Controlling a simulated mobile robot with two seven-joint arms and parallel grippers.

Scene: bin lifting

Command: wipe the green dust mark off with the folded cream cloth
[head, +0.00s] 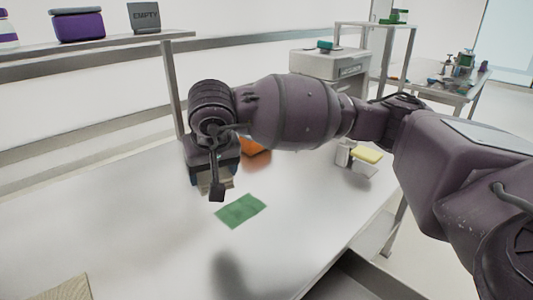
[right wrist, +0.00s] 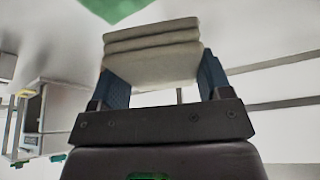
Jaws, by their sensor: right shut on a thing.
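The green dust mark (head: 241,210) is a flat green patch on the white table, and part of it shows at the top of the right wrist view (right wrist: 112,8). My right gripper (head: 213,182) is behind and left of the mark in the head view. In the right wrist view its two blue fingers (right wrist: 158,66) are shut on the folded cream cloth (right wrist: 152,48), which shows several stacked layers. In the head view only a small tan edge of the cloth shows under the gripper. I cannot tell whether the cloth touches the table. My left gripper is not in view.
An orange object (head: 256,146) lies behind my right arm, partly hidden. A yellow block (head: 367,155) and a small white item (head: 343,154) are near the table's right edge. A tan woven piece (head: 68,290) lies front left. The table's left half (head: 90,225) is largely clear.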

